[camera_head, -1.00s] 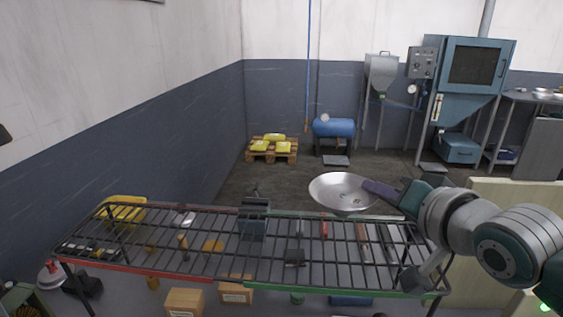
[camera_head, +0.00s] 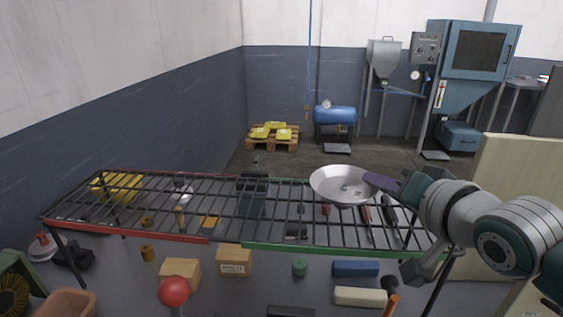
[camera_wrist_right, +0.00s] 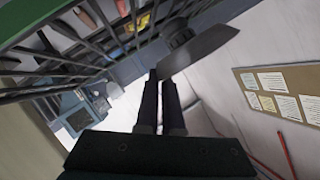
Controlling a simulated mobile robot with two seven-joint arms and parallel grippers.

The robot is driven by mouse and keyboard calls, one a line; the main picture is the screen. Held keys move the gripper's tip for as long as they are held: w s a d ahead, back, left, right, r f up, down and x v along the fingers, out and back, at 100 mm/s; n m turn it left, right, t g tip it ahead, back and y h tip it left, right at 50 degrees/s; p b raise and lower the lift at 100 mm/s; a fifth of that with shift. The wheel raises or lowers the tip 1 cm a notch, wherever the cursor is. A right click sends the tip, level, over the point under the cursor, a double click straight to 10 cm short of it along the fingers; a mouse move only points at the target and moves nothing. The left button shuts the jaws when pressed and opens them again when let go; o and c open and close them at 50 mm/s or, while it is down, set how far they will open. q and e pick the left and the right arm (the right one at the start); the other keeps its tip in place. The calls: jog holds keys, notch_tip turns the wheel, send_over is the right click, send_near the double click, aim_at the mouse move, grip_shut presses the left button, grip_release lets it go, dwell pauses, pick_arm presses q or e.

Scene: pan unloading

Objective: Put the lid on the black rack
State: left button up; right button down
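A round, shallow silver metal piece (camera_head: 335,186), which I take as the lid, appears dish-like with small marks in its middle. It overlaps the far right part of the black wire rack (camera_head: 150,207) in the head view. My right gripper (camera_head: 375,181) is shut on its right rim. In the right wrist view the lid shows edge-on as a grey wedge (camera_wrist_right: 205,52) at the tips of the closed fingers (camera_wrist_right: 160,85). The rack bars (camera_wrist_right: 60,55) lie to the upper left there. Its height above the rack is hard to tell. My left gripper is out of view.
Below the rack lie cardboard boxes (camera_head: 234,262), a blue block (camera_head: 356,268) and a cream block (camera_head: 359,297). The rack top looks bare. A pale panel (camera_head: 515,175) stands at the right.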

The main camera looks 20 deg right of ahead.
jog(key=shift+f+b, duration=0.3)
jog(key=shift+f, duration=0.05)
dwell(0.5)
jog(key=c, duration=1)
grip_release()
jog(key=v, duration=1)
jog(key=shift+a+f, duration=0.1)
